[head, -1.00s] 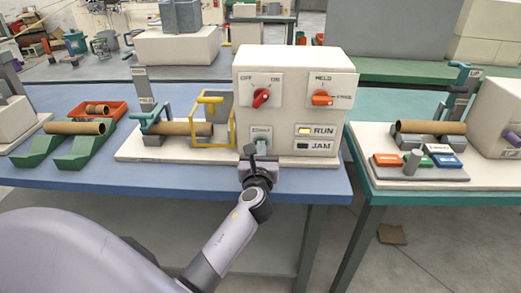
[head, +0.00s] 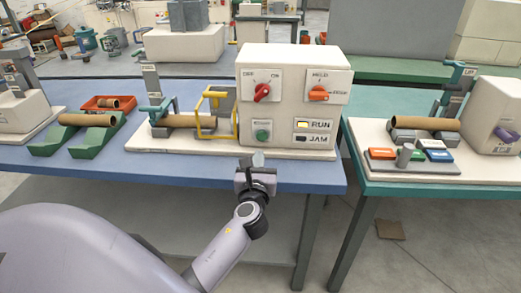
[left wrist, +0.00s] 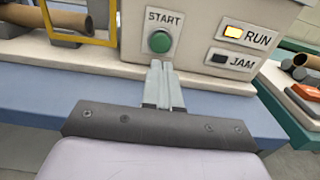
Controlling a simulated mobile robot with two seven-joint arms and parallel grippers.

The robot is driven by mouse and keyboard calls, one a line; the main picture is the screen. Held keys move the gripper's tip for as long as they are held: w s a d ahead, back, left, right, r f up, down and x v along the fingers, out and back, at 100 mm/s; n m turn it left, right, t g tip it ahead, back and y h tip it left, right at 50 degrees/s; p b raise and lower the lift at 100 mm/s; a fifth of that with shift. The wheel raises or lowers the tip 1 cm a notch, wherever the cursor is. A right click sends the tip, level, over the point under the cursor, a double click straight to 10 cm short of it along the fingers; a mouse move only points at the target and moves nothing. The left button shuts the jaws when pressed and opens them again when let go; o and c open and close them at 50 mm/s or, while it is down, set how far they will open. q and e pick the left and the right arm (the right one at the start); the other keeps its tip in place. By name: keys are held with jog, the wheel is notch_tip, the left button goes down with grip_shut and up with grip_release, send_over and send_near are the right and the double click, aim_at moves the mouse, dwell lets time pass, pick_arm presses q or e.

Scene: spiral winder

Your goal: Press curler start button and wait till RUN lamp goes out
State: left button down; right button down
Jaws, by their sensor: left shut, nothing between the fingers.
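The curler (head: 285,70) is a cream box on the blue table, with two red-orange knobs on its front. Its green start button (head: 262,135) shows on the lower left of the front, and larger in the left wrist view (left wrist: 159,41). The RUN lamp (head: 303,124) is lit yellow; it also glows in the left wrist view (left wrist: 234,32). The JAM lamp (head: 301,138) is dark. My left gripper (head: 258,158) is shut and empty, just in front of and below the button, apart from it. My right gripper is not in view.
A brown tube (head: 192,120) lies on the curler's base behind a yellow guard frame (head: 207,112). Another tube (head: 86,119) rests on green supports at the left. A teal table (head: 440,188) at the right holds a second machine. A gap separates the tables.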

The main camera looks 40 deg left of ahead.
pick_arm(q)
jog(key=v, duration=0.6)
jog(key=shift+w, duration=0.1)
dwell(0.6)
jog(key=s+d+f+n+g+h+p, duration=0.1)
jog(key=s+d+f+n+h, duration=0.4)
jog(key=n, duration=0.8)
jog(key=s+d+f+n+g+h+p, duration=0.2)
jog(key=s+d+f+n+h, duration=0.4)
jog(key=s+f+n, duration=0.5)
jog(key=s+n+g, duration=0.1)
jog(key=s+n, duration=0.2)
jog(key=shift+d+n+g, duration=0.3)
jog(key=shift+d+g, duration=0.05)
jog(key=shift+g, duration=0.05)
jog(key=c, duration=1.8)
grip_release()
